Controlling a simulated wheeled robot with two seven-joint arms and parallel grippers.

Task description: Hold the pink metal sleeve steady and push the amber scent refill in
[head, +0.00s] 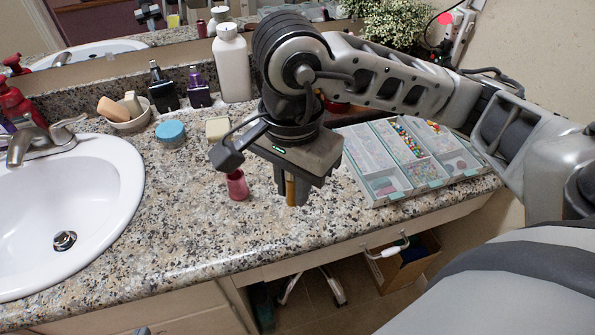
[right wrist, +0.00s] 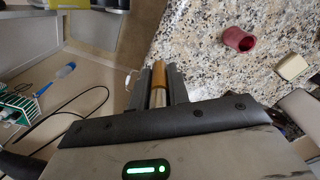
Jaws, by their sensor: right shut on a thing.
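The pink metal sleeve (head: 237,186) stands on the granite counter near the middle of the head view, with no gripper on it. In the right wrist view the sleeve (right wrist: 238,40) shows its dark open end. My right gripper (head: 286,190) is shut on the amber scent refill (head: 291,192), to the right of the sleeve and apart from it. The refill (right wrist: 159,76) shows between the two fingers in the right wrist view.
A white sink (head: 115,180) is at the left. A divided bead tray (head: 375,195) lies to the right of my right gripper. A blue round tin (head: 170,133), a soap dish (head: 128,123) and bottles stand behind. The counter's front middle is clear.

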